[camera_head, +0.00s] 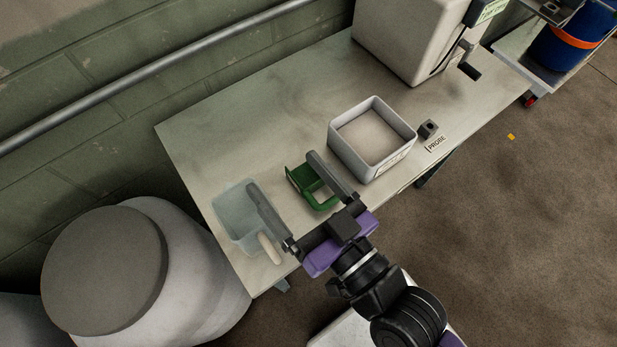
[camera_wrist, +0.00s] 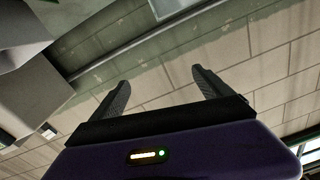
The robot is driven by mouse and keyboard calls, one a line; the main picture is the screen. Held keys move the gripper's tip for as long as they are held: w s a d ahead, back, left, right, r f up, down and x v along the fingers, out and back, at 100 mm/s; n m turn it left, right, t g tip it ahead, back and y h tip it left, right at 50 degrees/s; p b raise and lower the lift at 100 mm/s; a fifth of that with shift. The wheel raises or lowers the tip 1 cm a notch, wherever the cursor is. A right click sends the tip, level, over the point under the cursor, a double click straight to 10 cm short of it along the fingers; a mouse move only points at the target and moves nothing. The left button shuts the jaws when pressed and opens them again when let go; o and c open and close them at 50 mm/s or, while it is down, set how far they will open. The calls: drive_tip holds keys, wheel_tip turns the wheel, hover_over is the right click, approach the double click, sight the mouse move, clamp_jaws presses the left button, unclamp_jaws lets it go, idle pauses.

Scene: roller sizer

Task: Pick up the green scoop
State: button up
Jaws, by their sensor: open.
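The green scoop (camera_head: 302,180) lies on the pale table (camera_head: 225,120), between a white bin and a clear pale-blue container. Its handle loop faces the front of the table. My gripper (camera_head: 282,170) is open and empty, with its two grey fingers spread wide. In the head view the right finger crosses in front of part of the scoop and the left finger crosses the clear container. In the wrist view my gripper (camera_wrist: 162,90) points toward the wall, and no scoop shows there. The height of the fingers above the table is hard to tell.
The white bin (camera_head: 337,151) of pale powder stands right of the scoop. The clear container (camera_head: 231,217) with a pale handle stands left. A small dark block (camera_head: 428,129) and a large machine (camera_head: 395,40) are farther right. A large lidded drum (camera_head: 205,265) stands beside the table.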

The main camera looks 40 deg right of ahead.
drive_tip(key=w+a+r+n+t+y, duration=0.1)
drive_tip(key=w+a+r+n+y, duration=0.3)
drive_tip(key=w+a+r, duration=0.4)
drive_tip(key=w+a+r+n+t+y, duration=0.25)
drive_tip(key=w+a+r+y, duration=0.2)
drive_tip(key=r, duration=0.65)
drive_tip(key=a+r+n+g+y, duration=0.4)
drive_tip(key=a+n+g+y, duration=0.6)
drive_tip(key=n, duration=0.7)
drive_tip(key=n+g+h+b, duration=0.1)
drive_tip(key=n+g+h, duration=1.25)
drive_tip(key=h, duration=0.55)
hover_over(312, 179)
drive_tip(key=s, duration=0.2)
wheel_tip(312, 179, down, 35)
drive_tip(key=n+t, duration=0.1)
drive_tip(key=t, duration=0.1)
drive_tip(key=shift+w+a+f, duration=0.1)
drive_tip(key=shift+a+f, duration=0.05)
drive_tip(key=shift+f, duration=0.95)
drive_tip(key=shift+w+a+f, duration=0.15)
drive_tip(key=shift+f, duration=1)
drive_tip(key=shift+w+a+f, duration=0.1)
drive_tip(key=shift+a+f, duration=0.05)
drive_tip(key=shift+f, duration=0.95)
drive_tip(key=c, duration=1.6)
